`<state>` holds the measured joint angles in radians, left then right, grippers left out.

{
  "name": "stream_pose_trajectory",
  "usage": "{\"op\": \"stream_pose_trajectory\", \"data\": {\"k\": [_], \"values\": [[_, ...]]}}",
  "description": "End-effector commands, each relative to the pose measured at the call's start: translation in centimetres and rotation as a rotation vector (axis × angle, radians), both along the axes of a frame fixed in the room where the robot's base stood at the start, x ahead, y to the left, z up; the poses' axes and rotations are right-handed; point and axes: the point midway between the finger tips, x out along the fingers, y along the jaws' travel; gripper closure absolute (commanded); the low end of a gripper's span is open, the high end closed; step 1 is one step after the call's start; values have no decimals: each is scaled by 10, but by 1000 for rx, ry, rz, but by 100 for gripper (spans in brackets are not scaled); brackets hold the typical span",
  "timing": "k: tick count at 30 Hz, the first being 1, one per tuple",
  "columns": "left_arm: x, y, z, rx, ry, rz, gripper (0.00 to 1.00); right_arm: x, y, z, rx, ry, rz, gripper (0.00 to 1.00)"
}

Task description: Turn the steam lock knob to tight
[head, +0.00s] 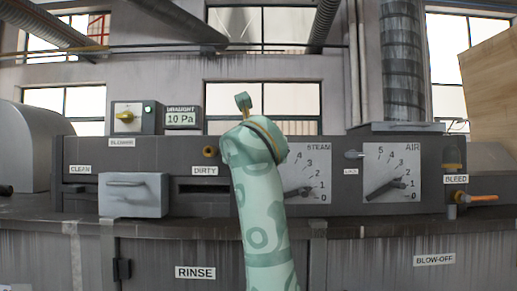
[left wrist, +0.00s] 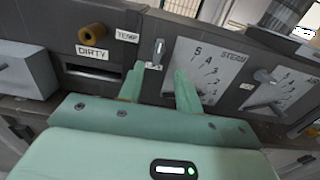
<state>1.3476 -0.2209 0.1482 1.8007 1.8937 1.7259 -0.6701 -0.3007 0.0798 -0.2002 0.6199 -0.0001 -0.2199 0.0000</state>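The steam lock knob (left wrist: 157,50) is a small pale upright lever on the dark panel, between the DIRTY slot and the STEAM dial (left wrist: 198,72) in the left wrist view. A small white label (left wrist: 154,66), too small to read, sits below it. My left gripper (left wrist: 158,84) is open and empty, its two green fingers apart, pointing at the panel around the knob's line. I see no contact with the knob. In the head view a patterned green arm hides the knob and part of the STEAM dial (head: 307,170); the gripper itself is hidden. My right gripper is not in view.
A brown round knob (left wrist: 91,31) sits above the DIRTY slot (left wrist: 90,73). A grey handled box (head: 134,195) juts out at left. The AIR dial (head: 392,172) and its lock lever (head: 353,154) are at right. An orange-handled BLEED valve (head: 482,197) protrudes at far right.

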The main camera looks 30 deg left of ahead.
Motion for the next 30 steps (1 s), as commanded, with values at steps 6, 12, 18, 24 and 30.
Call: {"op": "stream_pose_trajectory", "data": {"k": [6, 12, 18, 24, 30], "values": [[47, 30, 2, 1, 4, 3, 65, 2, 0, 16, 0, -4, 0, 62], [76, 47, 2, 1, 3, 3, 65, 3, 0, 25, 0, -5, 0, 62], [87, 54, 0, 0, 0, 3, 65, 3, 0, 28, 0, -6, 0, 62], [87, 54, 0, 0, 0, 3, 65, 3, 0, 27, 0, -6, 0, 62], [87, 54, 0, 1, 1, 3, 100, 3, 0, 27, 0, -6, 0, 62]]}}
